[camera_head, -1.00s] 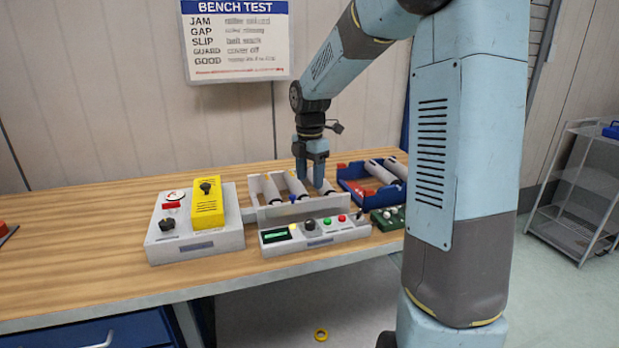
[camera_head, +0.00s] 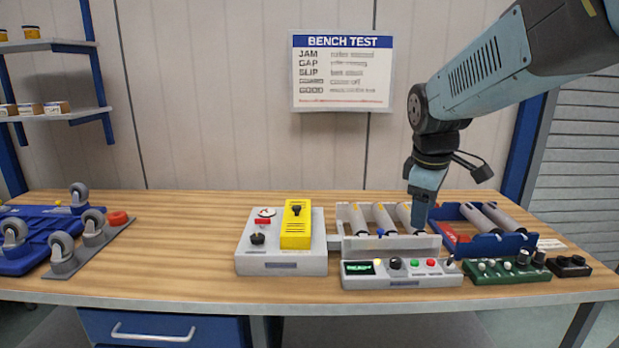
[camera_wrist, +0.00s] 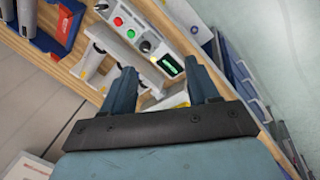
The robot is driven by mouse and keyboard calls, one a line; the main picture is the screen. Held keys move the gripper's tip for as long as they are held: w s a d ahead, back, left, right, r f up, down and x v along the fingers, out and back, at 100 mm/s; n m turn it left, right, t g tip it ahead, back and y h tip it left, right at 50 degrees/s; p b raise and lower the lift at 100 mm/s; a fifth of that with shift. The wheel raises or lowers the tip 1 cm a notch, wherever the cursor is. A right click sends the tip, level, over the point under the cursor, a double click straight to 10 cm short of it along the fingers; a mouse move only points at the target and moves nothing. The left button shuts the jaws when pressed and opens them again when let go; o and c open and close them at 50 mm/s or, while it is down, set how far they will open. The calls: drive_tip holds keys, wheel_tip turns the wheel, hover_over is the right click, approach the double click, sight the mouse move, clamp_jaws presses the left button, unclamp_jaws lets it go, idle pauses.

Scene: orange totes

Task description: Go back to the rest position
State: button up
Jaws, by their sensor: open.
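My gripper (camera_head: 422,208) is at the right of the head view, above the right part of the roller unit (camera_head: 347,222), its fingers pointing down. In the wrist view my gripper (camera_wrist: 162,92) shows two blue-grey fingers spread apart with nothing held between them. The roller unit and the control panel (camera_wrist: 150,52) with green and red buttons lie beyond the fingers there. Whether the fingertips touch a roller cannot be told from the head view.
A grey box with a yellow cover (camera_head: 296,228) stands left of the control panel (camera_head: 400,281). A blue tray (camera_head: 510,243) with rollers and a green board (camera_head: 507,277) are at the right. Caster wheels on a blue base (camera_head: 30,250) are far left. The bench between is clear.

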drive_tip(key=s+r+m+t+y, duration=0.1)
drive_tip(key=s+m+t, duration=0.1)
drive_tip(key=s+m, duration=0.8)
drive_tip(key=s, duration=0.3)
drive_tip(key=shift+s+d+m+t, duration=0.35)
drive_tip(key=shift+d+m+t, duration=0.05)
drive_tip(key=shift+o, duration=0.2)
drive_tip(key=shift+r, duration=0.1)
idle(0.8)
